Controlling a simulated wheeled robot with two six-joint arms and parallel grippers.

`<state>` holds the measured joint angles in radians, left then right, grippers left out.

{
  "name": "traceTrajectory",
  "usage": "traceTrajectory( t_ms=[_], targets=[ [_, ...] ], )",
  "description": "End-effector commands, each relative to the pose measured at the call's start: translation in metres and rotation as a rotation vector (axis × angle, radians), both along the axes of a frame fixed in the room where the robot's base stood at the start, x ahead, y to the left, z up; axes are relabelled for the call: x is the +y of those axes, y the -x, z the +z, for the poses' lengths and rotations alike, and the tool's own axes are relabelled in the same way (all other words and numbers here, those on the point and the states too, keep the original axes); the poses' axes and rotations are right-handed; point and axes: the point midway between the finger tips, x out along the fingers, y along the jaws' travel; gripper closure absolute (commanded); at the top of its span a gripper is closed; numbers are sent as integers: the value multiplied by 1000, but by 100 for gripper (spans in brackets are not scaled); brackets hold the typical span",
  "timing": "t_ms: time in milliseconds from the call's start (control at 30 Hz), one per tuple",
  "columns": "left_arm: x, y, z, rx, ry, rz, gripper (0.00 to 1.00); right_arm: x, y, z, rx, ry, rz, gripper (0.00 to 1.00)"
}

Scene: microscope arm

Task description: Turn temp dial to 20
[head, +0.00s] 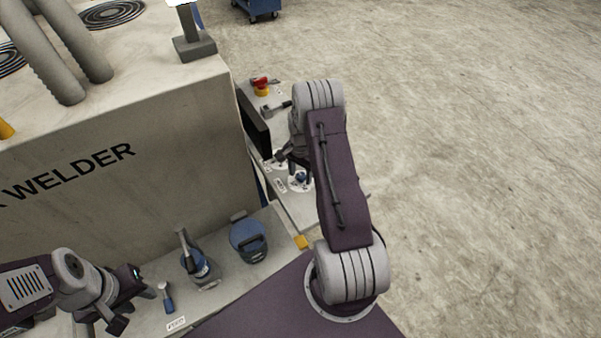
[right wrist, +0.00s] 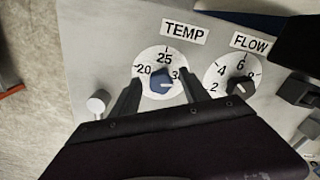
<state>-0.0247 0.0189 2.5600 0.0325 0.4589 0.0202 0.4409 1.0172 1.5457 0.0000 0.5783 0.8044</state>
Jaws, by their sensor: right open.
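The temp dial (right wrist: 162,82) is a blue knob on a round white face under a "TEMP" label (right wrist: 185,31). The figures 20 and 25 show on its face, with a partly covered 3 at right. I cannot tell exactly where the knob points. In the head view the dial (head: 301,178) lies on the side panel, under my right arm. My right gripper (right wrist: 160,92) is open, its dark fingers on either side of the knob; contact cannot be told. It also shows in the head view (head: 291,168). My left gripper (head: 128,300) looks open and empty, over the bench at lower left.
The flow dial (right wrist: 240,84) sits close to the right of the temp dial. A red and yellow button (head: 261,86) is farther back on the panel. The large welder housing (head: 130,160) stands left.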

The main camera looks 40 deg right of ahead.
Motion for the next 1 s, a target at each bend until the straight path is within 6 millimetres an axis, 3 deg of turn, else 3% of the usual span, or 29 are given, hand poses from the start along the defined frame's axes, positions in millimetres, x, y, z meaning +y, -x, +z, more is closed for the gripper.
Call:
traceTrajectory(
  t_ms=[67,100,267,300,667,1000],
  targets=[
    [0,0,0,0,0,0,64,0,0,0,0,0,0,47],
    [0,0,0,0,0,0,64,0,0,0,0,0,0,52],
    [0,0,0,0,0,0,64,0,0,0,0,0,0,97],
    [0,0,0,0,0,0,64,0,0,0,0,0,0,100],
    [0,0,-3,0,0,0,64,0,0,0,0,-1,64,100],
    [0,0,-12,0,0,0,64,0,1,-1,1,-1,331,100]
  ],
)
